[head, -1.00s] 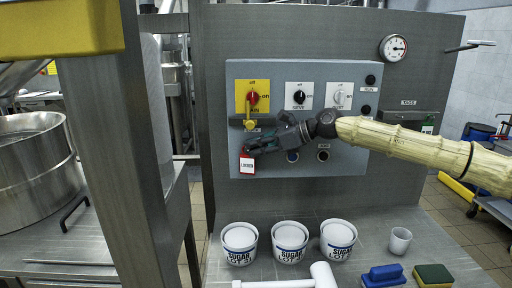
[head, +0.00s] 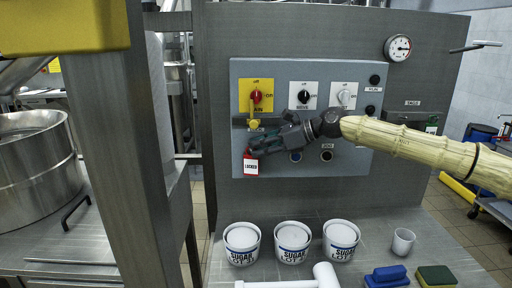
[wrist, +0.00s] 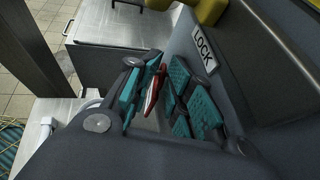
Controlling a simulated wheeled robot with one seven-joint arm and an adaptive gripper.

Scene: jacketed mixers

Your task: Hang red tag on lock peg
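The red tag (head: 251,167), with a white "LOCKED" label, hangs upright below my fingertips in front of the lower left of the grey switch panel. My gripper (head: 254,147) is shut on it; the wrist view shows the tag's red edge (wrist: 153,92) between the teal finger pads. A "LOCK" plate (wrist: 203,47) is on the panel beside the fingers in the wrist view. The lock peg itself cannot be made out; my fingers probably cover that spot.
The panel (head: 350,160) also carries two more switches and several buttons. Below, on the steel table, stand three white sugar tubs (head: 292,243), a small cup (head: 402,241), a blue brush (head: 386,276) and a sponge (head: 436,276). A steel post (head: 115,150) stands at left.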

